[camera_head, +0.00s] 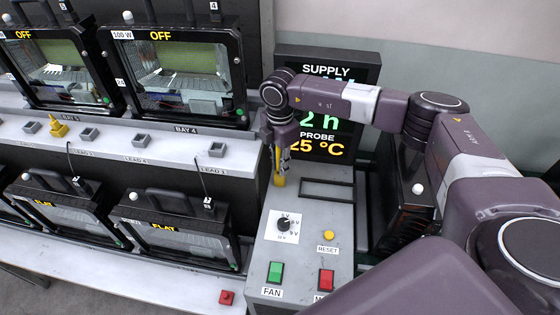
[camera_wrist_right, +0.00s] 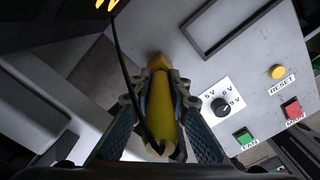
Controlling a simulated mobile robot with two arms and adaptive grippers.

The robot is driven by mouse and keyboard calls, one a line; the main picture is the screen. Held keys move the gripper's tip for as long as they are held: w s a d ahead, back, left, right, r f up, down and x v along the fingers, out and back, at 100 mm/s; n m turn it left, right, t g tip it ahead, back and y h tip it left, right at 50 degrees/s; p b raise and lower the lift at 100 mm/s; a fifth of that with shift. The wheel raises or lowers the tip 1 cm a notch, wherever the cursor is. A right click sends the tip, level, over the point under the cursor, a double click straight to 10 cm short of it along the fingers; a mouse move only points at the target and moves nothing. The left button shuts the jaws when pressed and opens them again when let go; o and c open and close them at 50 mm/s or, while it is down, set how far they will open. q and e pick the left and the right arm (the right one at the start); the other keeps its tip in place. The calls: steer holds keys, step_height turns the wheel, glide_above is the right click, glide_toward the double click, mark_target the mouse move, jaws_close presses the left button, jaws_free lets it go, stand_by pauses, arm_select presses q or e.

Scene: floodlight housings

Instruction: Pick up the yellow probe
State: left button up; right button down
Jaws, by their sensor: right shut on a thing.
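The yellow probe (camera_head: 279,180) is a slim yellow rod at the left side of the control panel, under my right gripper (camera_head: 281,158). In the right wrist view the yellow probe (camera_wrist_right: 161,108) lies lengthwise between the two fingers of my right gripper (camera_wrist_right: 160,90), which are shut on it. A thin dark cable runs down along the probe in that view. Whether the probe's far end touches the panel, I cannot tell. My left gripper is not in view.
The control panel (camera_head: 312,262) has a knob (camera_head: 284,224), a yellow RESET button (camera_head: 328,235), a green FAN switch (camera_head: 275,271) and a red switch (camera_head: 326,278). A display (camera_head: 322,70) stands behind. Floodlight housings (camera_head: 178,75) fill the left. A yellow piece (camera_head: 58,129) sits on the shelf.

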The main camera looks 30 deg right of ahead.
steer(key=shift+r, duration=0.15)
step_height(320, 180, up, 18)
steer(key=b, duration=0.5)
steer(key=shift+r, duration=0.85)
